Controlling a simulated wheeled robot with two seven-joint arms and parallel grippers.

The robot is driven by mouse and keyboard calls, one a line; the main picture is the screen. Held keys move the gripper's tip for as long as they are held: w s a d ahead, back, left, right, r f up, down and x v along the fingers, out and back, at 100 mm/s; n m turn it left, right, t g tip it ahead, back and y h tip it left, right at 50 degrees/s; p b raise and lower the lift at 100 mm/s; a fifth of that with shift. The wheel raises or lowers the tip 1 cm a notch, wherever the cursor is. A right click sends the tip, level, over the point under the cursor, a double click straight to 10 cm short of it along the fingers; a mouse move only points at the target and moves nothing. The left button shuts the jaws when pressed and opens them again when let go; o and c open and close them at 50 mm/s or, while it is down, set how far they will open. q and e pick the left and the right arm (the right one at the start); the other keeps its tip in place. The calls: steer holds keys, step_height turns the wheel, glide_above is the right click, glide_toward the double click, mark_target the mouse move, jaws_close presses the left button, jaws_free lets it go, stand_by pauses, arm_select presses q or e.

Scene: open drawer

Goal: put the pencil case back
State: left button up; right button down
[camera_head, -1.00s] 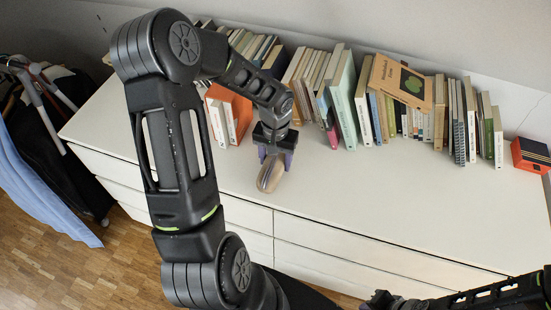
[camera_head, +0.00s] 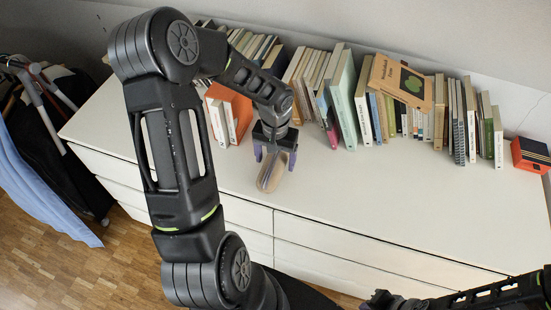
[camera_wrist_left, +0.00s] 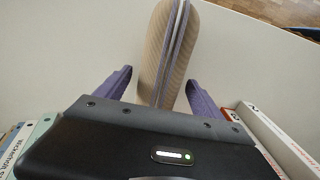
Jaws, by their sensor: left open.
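The pencil case (camera_head: 271,174) is a tan, rounded oblong with grey-violet stripes along it. It lies on the white dresser top near the front edge. My left gripper (camera_head: 274,158) is at its rear end with the purple fingers spread. In the left wrist view the pencil case (camera_wrist_left: 166,50) reaches in between the two open fingers (camera_wrist_left: 158,90), with a gap on each side; its near end is hidden behind the gripper body. My right arm shows at the lower right, and its gripper (camera_head: 382,300) is partly in view, its jaws unclear.
A row of books (camera_head: 400,105) stands along the back of the white dresser (camera_head: 390,200). An orange box (camera_head: 530,154) sits at the right end. Dresser drawers show closed below the front edge. Clothes (camera_head: 45,170) hang at the left. The dresser top right of my gripper is clear.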

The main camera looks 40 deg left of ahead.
mark_target(276, 156)
arm_select(q)
step_height(276, 156, up, 12)
steer(key=shift+f+b, duration=0.15)
steer(key=shift+b, duration=0.25)
steer(key=shift+o, duration=0.4)
steer(key=shift+f, duration=0.1)
